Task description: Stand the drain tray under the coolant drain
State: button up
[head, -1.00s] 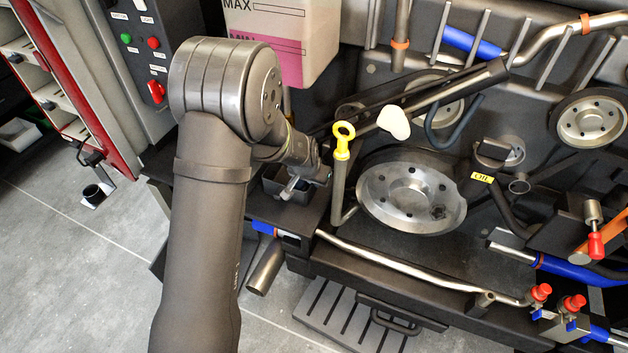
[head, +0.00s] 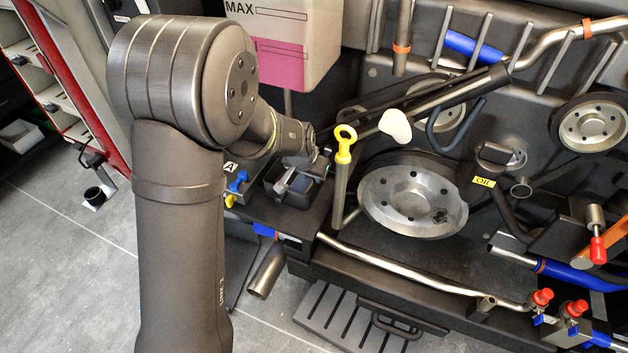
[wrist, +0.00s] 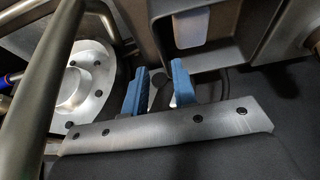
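My gripper (wrist: 159,90) shows two blue fingertips standing apart in the wrist view, with nothing clearly held between them. In the head view my wrist is over the left end of the dark bench, and the fingertips cannot be made out. A small dark open box (head: 272,190), possibly the drain tray, sits there just below my wrist, partly covered by it. An open-ended metal pipe (head: 266,272) with a blue band hangs at the bench's front left edge. I cannot tell whether it is the coolant drain.
A yellow-ringed dipstick (head: 345,134) stands upright just right of my wrist, beside a large pulley (head: 412,195). A long metal pipe (head: 420,276) runs along the front. A slotted step (head: 345,315) lies below. Floor (head: 60,260) is clear at left.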

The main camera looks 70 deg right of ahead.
aim_at(315, 184)
jog(key=v, duration=0.4)
jog(key=shift+a+r, duration=0.15)
jog(key=shift+r, duration=0.1)
jog(key=shift+f, duration=0.1)
jog(key=x, duration=1.2)
dwell(0.4)
